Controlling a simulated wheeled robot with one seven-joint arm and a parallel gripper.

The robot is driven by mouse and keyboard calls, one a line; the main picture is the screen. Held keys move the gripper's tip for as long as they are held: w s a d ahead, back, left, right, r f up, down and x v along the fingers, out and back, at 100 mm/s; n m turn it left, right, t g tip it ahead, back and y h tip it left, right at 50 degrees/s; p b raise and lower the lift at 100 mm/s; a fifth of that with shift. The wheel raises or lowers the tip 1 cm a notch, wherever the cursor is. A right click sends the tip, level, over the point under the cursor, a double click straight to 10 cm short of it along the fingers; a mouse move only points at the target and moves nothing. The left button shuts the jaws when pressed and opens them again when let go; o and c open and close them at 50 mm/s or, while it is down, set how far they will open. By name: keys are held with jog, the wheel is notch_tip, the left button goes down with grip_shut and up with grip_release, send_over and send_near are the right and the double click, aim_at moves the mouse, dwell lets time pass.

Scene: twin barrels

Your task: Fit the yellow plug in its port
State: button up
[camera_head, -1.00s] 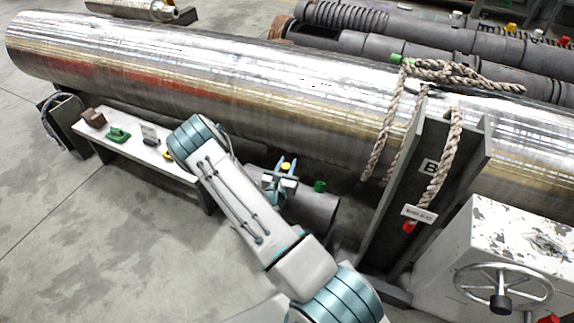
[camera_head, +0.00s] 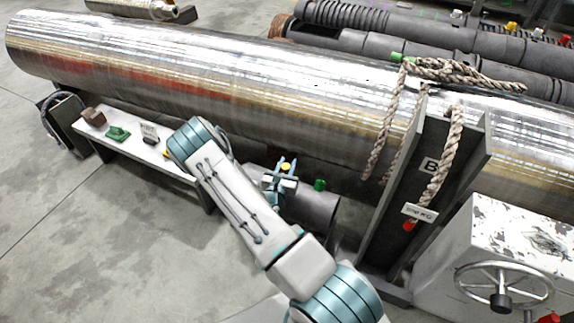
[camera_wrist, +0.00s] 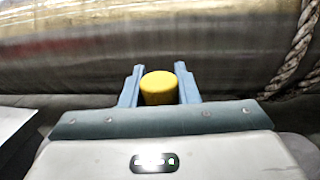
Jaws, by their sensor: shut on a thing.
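My gripper (camera_head: 283,168) is shut on the yellow plug (camera_wrist: 159,86); in the wrist view the plug's round top shows between the two blue fingers. In the head view the yellow plug (camera_head: 286,166) is a small spot at the fingertips. My gripper is above the dark pipe (camera_head: 314,208) that lies low in front of the big steel barrel. A green plug (camera_head: 320,185) stands on that pipe, just right of my gripper. The port for the yellow plug cannot be made out; my gripper and arm cover part of the pipe.
The big steel barrel (camera_head: 230,75) runs close behind my gripper. A dark upright post (camera_head: 405,200) with ropes (camera_head: 440,178) stands to the right, by a white box with a handwheel (camera_head: 503,287). A white bench (camera_head: 135,140) with small items is at left.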

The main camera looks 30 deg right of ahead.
jog(key=shift+f+b, duration=0.8)
jog(key=shift+f, duration=0.65)
jog(key=o, duration=1.1)
jog(key=p+v, duration=0.3)
jog(key=v, duration=1)
jog(key=shift+s+a, duration=0.3)
jog(key=shift+r, duration=0.1)
